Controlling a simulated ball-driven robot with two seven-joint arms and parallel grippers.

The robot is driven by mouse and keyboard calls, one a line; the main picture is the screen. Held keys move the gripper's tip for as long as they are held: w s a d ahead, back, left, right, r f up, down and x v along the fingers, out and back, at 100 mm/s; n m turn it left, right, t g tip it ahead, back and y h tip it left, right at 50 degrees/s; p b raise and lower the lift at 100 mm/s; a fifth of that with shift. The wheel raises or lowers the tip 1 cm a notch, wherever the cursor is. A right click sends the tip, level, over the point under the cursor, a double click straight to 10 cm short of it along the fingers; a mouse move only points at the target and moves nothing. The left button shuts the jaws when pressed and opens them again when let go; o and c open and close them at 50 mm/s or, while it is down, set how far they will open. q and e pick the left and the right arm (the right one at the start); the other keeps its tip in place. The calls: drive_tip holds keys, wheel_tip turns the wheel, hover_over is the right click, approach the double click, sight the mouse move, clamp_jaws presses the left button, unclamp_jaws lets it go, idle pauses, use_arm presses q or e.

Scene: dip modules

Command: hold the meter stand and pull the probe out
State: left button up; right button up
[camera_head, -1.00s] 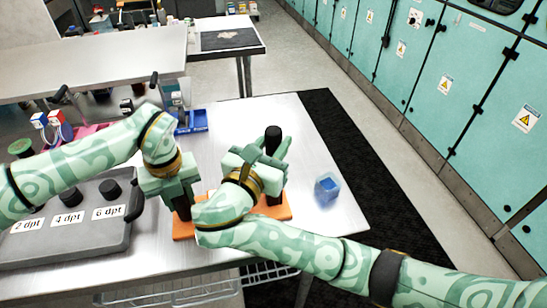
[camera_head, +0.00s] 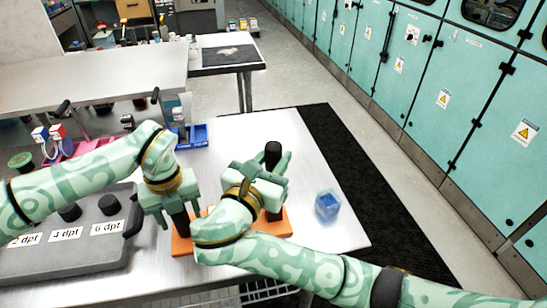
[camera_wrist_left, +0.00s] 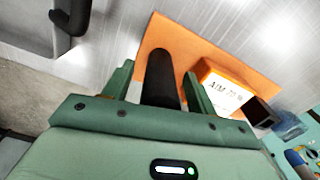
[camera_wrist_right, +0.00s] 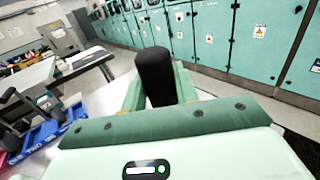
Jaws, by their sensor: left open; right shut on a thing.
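The meter stand has a flat orange base (camera_head: 284,223) on the metal table; in the left wrist view the base (camera_wrist_left: 205,55) carries an orange box with a white label (camera_wrist_left: 225,88). A dark upright post (camera_head: 182,221) rises at its left end. My left gripper (camera_head: 168,215) is open over this post, which stands between its fingers in the left wrist view (camera_wrist_left: 160,75). My right gripper (camera_head: 262,172) is shut on the black probe (camera_head: 273,152), which stands up between the fingers in the right wrist view (camera_wrist_right: 156,78). The probe's lower end is hidden.
A blue translucent cube (camera_head: 327,206) stands right of the stand. A grey case (camera_head: 95,255) with black knobs and dpt labels lies at left. A blue tray (camera_head: 192,136) is behind.

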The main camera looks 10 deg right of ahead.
sight(274, 145)
use_arm(q)
drive_tip(key=shift+r, duration=0.1)
use_arm(e)
drive_tip(key=shift+r, duration=0.1)
use_arm(q)
wheel_tip(274, 145, up, 8)
drive_tip(key=p, duration=0.5)
drive_tip(key=shift+f+p, duration=0.25)
drive_tip(key=shift+p, duration=0.15)
use_arm(e)
drive_tip(key=r, duration=0.7)
drive_tip(key=shift+s, duration=0.3)
use_arm(q)
drive_tip(key=shift+f, duration=0.1)
wheel_tip(274, 145, up, 9)
drive_tip(key=p, duration=0.6)
use_arm(e)
wheel_tip(274, 145, up, 7)
drive_tip(key=shift+s+r, duration=0.2)
